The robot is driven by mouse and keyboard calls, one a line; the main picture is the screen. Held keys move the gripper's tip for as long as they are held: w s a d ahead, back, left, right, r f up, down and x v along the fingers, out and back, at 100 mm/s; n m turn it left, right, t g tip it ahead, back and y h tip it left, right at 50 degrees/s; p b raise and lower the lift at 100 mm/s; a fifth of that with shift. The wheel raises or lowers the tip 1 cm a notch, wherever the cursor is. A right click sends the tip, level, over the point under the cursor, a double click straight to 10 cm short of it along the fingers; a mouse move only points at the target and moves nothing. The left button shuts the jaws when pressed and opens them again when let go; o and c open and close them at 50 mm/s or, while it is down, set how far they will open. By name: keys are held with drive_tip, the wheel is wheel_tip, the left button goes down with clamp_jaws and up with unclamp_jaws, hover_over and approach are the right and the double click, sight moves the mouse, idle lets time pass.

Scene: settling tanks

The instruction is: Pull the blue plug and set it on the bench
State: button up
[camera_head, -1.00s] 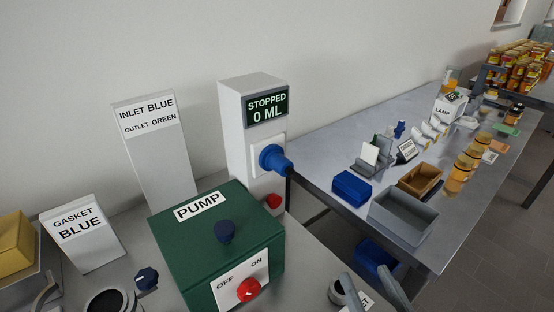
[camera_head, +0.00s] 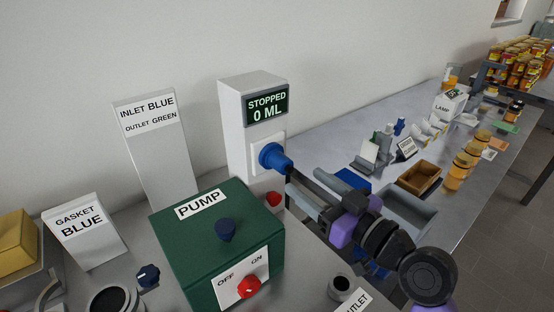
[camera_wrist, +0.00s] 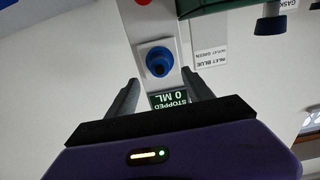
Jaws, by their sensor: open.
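The blue plug (camera_head: 274,157) sits in a white socket plate on the side of the white post with the display (camera_head: 265,107), which reads STOPPED 0 ML. My gripper (camera_head: 290,178) is just right of the plug and a little lower in the head view, with its fingers pointing at it. In the wrist view the plug (camera_wrist: 158,62) lies beyond the open fingers (camera_wrist: 162,92), between their lines. The fingers look empty, and I cannot tell whether they touch the plug. The grey bench (camera_head: 330,140) runs along the wall to the right.
A green pump box (camera_head: 200,262) with a red knob (camera_head: 249,288) stands left of my arm. A grey tray (camera_head: 408,212), a brown tray (camera_head: 420,178) and several jars (camera_head: 465,165) are on the bench. Bare bench shows along the wall.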

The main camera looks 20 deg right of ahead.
sight(287, 168)
drive_tip(key=shift+x, duration=4.5)
drive_tip(key=shift+f, duration=0.1)
clamp_jaws()
drive_tip(key=shift+s, duration=0.1)
drive_tip(key=shift+b+v, duration=0.4)
drive_tip(key=shift+v, duration=2.5)
